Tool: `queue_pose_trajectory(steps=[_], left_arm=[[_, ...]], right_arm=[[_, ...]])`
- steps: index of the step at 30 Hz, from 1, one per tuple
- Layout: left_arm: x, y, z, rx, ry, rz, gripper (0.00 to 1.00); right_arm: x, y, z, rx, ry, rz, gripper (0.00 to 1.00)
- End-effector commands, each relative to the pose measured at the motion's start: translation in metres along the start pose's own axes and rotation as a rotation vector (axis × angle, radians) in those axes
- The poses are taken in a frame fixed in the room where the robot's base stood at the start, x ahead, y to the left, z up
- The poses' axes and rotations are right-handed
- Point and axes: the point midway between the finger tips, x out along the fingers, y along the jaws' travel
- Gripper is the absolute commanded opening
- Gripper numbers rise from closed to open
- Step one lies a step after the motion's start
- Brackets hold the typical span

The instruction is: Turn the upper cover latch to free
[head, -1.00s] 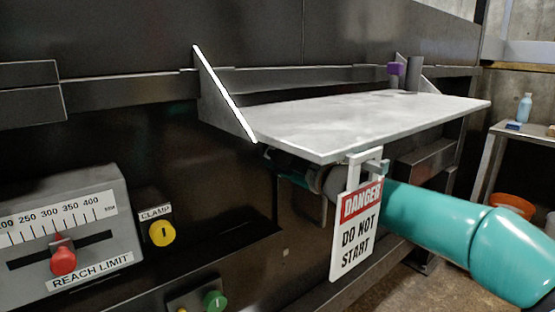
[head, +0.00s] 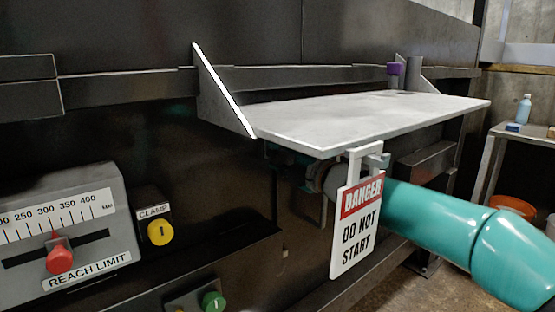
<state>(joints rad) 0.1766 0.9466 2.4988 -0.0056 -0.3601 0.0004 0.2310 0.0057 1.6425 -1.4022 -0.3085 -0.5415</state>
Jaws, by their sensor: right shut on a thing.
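My right arm (head: 440,212) comes in from the right and reaches under the pale shelf (head: 370,117). My right gripper (head: 285,160) is in dark shadow under the shelf's front left part, close to the dark machine front. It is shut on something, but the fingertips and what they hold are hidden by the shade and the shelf. I cannot make out the upper cover latch clearly. My left gripper is not in view.
A white danger sign (head: 356,236) hangs at the shelf's front edge, before my right wrist. A reach limit panel (head: 60,225), a yellow clamp knob (head: 161,232) and a green button (head: 213,301) are at left.

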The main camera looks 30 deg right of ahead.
Motion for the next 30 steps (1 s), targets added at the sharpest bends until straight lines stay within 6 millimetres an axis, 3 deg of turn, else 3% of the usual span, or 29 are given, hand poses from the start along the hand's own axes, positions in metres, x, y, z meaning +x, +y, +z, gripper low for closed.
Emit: queue_pose_trajectory(steps=[12,13,17,30], left_arm=[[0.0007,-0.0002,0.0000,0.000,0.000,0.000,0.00],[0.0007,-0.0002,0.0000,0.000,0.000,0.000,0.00],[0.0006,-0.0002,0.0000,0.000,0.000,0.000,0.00],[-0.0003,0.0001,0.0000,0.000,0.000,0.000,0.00]], right_arm=[[0.0015,-0.0062,-0.0036,-0.009,0.009,-0.010,0.01],[0.0015,-0.0062,-0.0037,-0.009,0.010,-0.010,0.39],[0.0013,-0.0055,-0.0031,-0.009,0.008,-0.009,0.61],[-0.0066,-0.0020,-0.0009,-0.007,0.003,-0.004,0.62]])
